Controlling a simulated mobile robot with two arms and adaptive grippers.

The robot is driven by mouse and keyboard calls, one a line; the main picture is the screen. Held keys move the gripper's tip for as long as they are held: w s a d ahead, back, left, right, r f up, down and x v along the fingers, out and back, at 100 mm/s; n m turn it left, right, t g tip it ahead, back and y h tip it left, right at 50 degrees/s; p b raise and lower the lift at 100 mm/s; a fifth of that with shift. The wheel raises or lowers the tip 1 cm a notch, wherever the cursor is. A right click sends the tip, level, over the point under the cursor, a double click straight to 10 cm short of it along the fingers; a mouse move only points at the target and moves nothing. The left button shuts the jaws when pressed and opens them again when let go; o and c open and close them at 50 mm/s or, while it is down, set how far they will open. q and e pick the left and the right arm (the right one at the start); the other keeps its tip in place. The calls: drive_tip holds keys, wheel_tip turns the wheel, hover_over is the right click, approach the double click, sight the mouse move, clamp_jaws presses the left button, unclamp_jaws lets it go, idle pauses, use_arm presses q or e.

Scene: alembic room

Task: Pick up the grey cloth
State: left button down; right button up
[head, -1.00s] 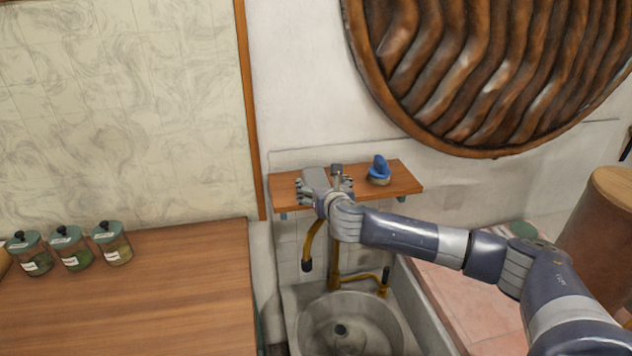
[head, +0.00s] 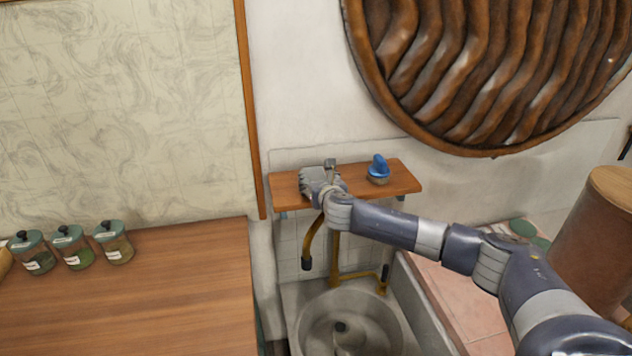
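A wooden shelf (head: 357,182) is fixed to the wall above a sink. My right gripper (head: 314,178) is at the left part of this shelf, reached from the right side of the view. A pale grey patch (head: 309,176) at its fingers may be the grey cloth, but it blends with the grey fingers and I cannot separate the two with certainty. The fingers look closer together than before; whether they are shut on the cloth is too small to tell. My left gripper is not in view.
A blue-topped brush-like object (head: 378,167) stands on the shelf right of my gripper. A brass tap (head: 335,262) and round basin (head: 304,325) lie below. Several lidded jars (head: 72,248) stand on the wooden counter (head: 150,300), whose front part is clear.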

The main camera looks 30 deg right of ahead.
idle(0.3)
drive_tip(key=shift+r, duration=0.55)
wheel_tip(320, 180, up, 2)
drive_tip(key=shift+r, duration=0.2)
drive_tip(key=a+f+b+v, duration=0.2)
drive_tip(key=f+b+v, duration=0.1)
drive_tip(key=v, duration=1.3)
drive_tip(key=s+a+f+n+y, duration=0.1)
drive_tip(key=s+a+f, duration=0.1)
drive_tip(key=s+a, duration=0.35)
drive_tip(key=s+a+f+y, duration=0.1)
drive_tip(key=s+a+f, duration=0.1)
drive_tip(key=a, duration=0.6)
drive_tip(key=s+d+m+g+h, duration=0.1)
drive_tip(key=s+m+h, duration=0.2)
drive_tip(key=s, duration=0.8)
drive_tip(key=shift+s+d+f+m+h, duration=0.3)
drive_tip(key=shift+d+f+m+h, duration=0.1)
drive_tip(key=shift+h, duration=0.7)
